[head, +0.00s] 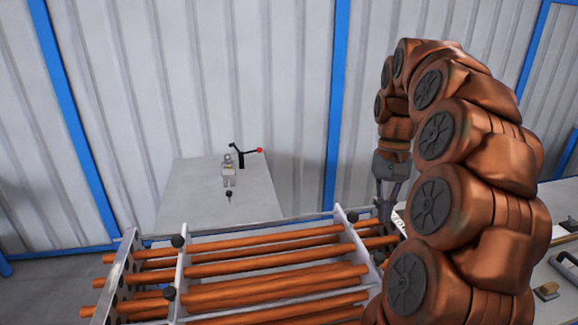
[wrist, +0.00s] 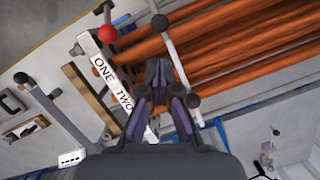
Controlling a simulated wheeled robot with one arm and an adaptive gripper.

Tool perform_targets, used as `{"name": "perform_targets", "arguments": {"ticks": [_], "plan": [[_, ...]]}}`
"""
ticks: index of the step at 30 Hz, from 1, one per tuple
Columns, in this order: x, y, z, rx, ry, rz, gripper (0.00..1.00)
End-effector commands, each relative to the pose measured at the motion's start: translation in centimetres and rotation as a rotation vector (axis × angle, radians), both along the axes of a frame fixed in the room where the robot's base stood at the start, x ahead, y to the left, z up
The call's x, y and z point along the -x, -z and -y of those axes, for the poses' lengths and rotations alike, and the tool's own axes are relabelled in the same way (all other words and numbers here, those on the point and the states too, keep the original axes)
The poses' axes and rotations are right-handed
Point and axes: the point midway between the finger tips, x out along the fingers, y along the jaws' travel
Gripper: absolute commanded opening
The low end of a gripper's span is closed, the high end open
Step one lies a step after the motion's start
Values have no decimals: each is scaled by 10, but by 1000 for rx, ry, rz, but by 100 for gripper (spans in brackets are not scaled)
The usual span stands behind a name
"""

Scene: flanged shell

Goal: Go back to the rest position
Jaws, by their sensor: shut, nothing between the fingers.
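My gripper (head: 387,207) hangs pointing down at the right end of the copper tube rack in the head view, partly hidden by my own arm. In the wrist view my gripper (wrist: 158,75) has its fingers together with nothing between them. The copper tubes (head: 270,270) run through upright metal plates; they also show in the wrist view (wrist: 220,50). I cannot tell how far the fingertips are from the rack, and no contact is clear.
A white bar marked ONE and TWO (wrist: 108,75) with a red ball (wrist: 108,33) lies near the fingers. Black knobs (head: 178,240) top the plates.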

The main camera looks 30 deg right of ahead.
Motion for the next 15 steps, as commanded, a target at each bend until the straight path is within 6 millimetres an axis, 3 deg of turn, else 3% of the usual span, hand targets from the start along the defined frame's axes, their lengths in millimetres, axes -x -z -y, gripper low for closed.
{"name": "perform_targets", "arguments": {"ticks": [5,8,15], "plan": [[0,0,-3,1,-7,2,0],[-1,-1,-15,3,-41,9,0],[7,7,-83,12,-218,31,0]]}}
